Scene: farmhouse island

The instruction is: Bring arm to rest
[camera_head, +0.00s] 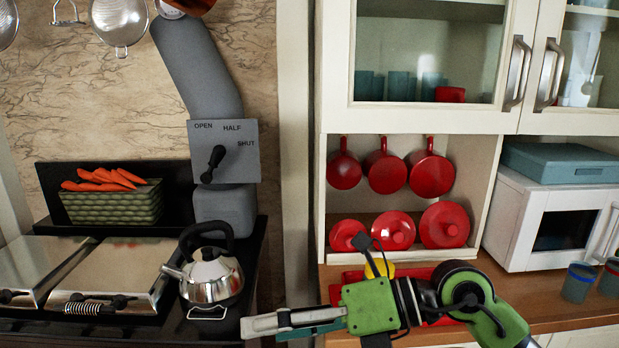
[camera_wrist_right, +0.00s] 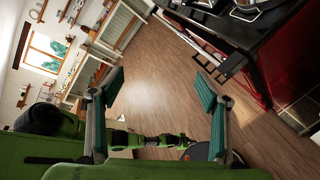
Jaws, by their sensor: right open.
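My right gripper (camera_head: 292,324) reaches in from the lower right in the head view, held level and pointing left, in front of the wooden counter and close to the kettle's right side. In the right wrist view its two teal-padded fingers (camera_wrist_right: 162,95) stand wide apart with nothing between them. Beyond them are the wooden floor and cabinets. My green right arm (camera_head: 485,310) runs to the lower right. My left gripper is not in either view.
A steel kettle (camera_head: 211,276) stands left of the gripper, beside the range lids (camera_head: 115,275). A lever panel (camera_head: 224,152) is above it. Red pans (camera_head: 385,172) hang in the shelf behind. A microwave (camera_head: 550,222) and blue cups (camera_head: 578,283) stand at right on the counter (camera_head: 545,297).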

